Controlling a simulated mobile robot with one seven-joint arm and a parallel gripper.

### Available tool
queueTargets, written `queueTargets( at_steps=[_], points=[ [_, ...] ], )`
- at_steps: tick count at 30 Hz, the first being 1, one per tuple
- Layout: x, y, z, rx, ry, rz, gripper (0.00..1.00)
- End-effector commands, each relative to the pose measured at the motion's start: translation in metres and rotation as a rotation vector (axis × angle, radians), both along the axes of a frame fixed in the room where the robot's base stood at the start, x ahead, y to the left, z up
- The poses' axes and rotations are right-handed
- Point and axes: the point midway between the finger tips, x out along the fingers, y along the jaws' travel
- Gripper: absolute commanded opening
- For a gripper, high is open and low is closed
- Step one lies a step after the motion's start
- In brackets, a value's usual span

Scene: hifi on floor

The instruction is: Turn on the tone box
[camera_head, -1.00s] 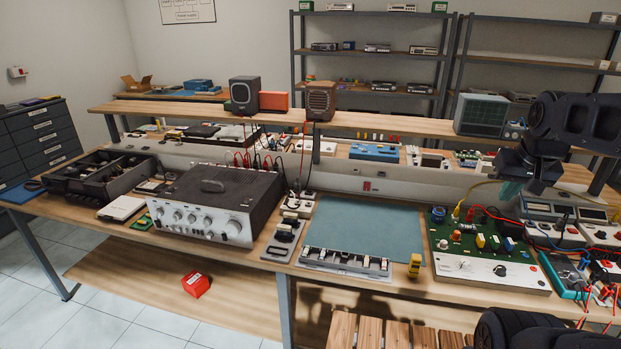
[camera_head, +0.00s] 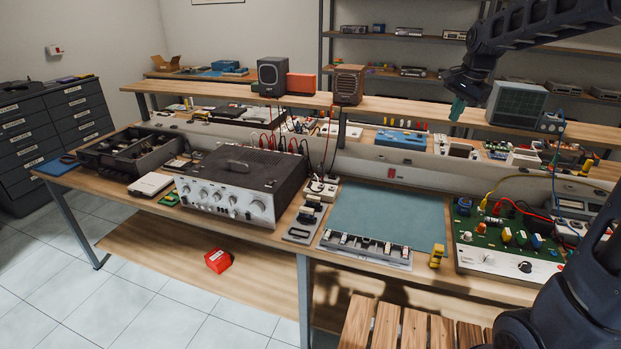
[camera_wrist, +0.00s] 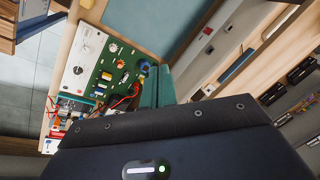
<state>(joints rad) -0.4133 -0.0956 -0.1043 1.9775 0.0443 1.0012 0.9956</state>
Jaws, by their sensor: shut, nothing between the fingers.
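No label reading "tone box" is legible, so I cannot tell for sure which device it is. A box with a green circuit board and a white front panel with a black knob (camera_head: 490,262) stands at the right of the bench. It also shows upper left in the wrist view (camera_wrist: 80,63). A silver amplifier (camera_head: 225,203) with several knobs stands left of centre. My gripper (camera_head: 457,109) has teal fingers, shut and empty, raised above the back of the bench, apart from both devices. The fingers also show in the wrist view (camera_wrist: 156,88).
A teal mat (camera_head: 388,217) lies clear between the devices. A raised shelf (camera_head: 220,87) carries two speakers (camera_head: 272,76) and a grey oscilloscope (camera_head: 516,104). Red and yellow cables rise from the green board. A wooden slatted stool (camera_head: 385,325) stands in front. A red box (camera_head: 218,261) sits below.

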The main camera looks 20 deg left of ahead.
Motion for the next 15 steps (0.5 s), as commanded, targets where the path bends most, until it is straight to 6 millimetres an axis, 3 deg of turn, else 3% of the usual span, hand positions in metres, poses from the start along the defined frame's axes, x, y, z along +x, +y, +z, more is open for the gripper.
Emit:
queueTargets(
  at_steps=[6, 15],
  points=[
    [0.050, 0.065, -0.018, 0.025, 0.054, -0.135, 0.00],
    [0.101, 0.165, -0.056, 0.043, 0.111, -0.332, 0.00]
  ],
)
